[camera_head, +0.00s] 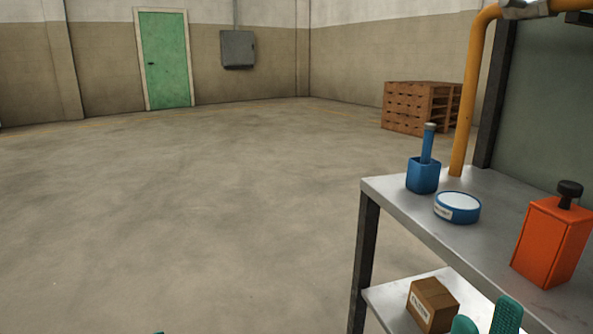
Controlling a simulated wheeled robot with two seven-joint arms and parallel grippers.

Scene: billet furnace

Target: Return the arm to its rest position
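My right gripper (486,314) shows at the bottom edge, right of centre, as two teal fingertips. They stand apart with nothing visible between them. The fingertips appear in front of the metal shelf unit, just right of a cardboard box. The rest of this gripper and its arm are out of the picture. A tiny teal sliver, perhaps my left gripper (158,332), shows at the bottom edge on the left. Too little of it shows to tell its state.
A metal shelf unit (398,205) stands at right. Its top holds a blue holder (423,176), a round blue-white tin (457,208) and an orange canister (552,243). The cardboard box (433,304) sits on its lower shelf. Pallets (405,108) are stacked behind. Open floor lies left.

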